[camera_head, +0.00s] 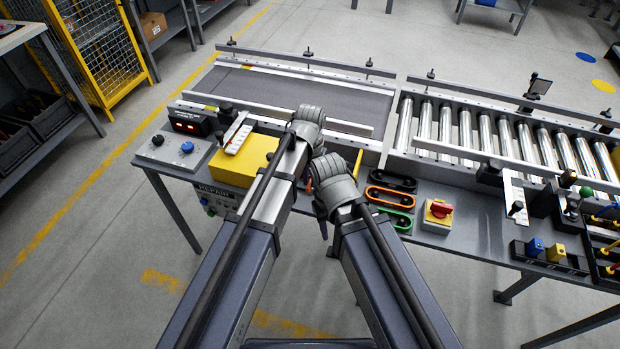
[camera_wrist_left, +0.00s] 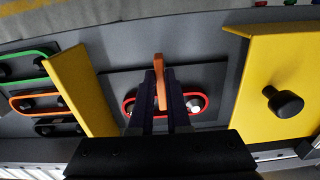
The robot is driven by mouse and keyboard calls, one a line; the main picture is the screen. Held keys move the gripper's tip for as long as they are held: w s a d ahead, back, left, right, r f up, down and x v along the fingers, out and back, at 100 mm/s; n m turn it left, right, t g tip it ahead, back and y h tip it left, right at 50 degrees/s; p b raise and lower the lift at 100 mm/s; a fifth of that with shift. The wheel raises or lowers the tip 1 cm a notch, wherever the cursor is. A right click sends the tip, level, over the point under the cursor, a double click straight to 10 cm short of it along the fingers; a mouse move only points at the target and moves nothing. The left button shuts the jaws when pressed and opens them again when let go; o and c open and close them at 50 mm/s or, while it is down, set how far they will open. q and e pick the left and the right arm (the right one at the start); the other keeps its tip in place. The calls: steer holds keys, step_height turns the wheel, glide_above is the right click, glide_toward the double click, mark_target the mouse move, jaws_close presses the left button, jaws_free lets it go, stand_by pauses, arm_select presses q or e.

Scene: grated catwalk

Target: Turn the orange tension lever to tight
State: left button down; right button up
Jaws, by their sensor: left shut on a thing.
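The orange tension lever (camera_wrist_left: 161,85) shows in the left wrist view, standing upright in the picture between the two dark fingers of my left gripper (camera_wrist_left: 160,80), which is shut on it. Behind the fingers, a red belt (camera_wrist_left: 128,101) runs around two pulleys on a dark plate (camera_wrist_left: 215,78). In the head view my left gripper (camera_head: 318,204) is low at the middle of the bench, beside the yellow housing (camera_head: 243,160), and mostly hidden by my arm. A small orange patch shows next to it. No tight marking is readable.
A yellow guard (camera_wrist_left: 82,88) and a yellow cover with a black knob (camera_wrist_left: 284,102) flank the lever closely. Black, orange (camera_head: 388,197) and green belts lie to the right, beside a red rotary switch (camera_head: 438,212). A conveyor (camera_head: 300,90) runs behind.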

mark_target(310, 182)
stand_by(0.4)
arm_select(q)
steer(key=c, duration=0.9)
jaws_free()
step_height(310, 182, up, 8)
steer(key=p, duration=0.8)
steer(key=shift+f, duration=0.1)
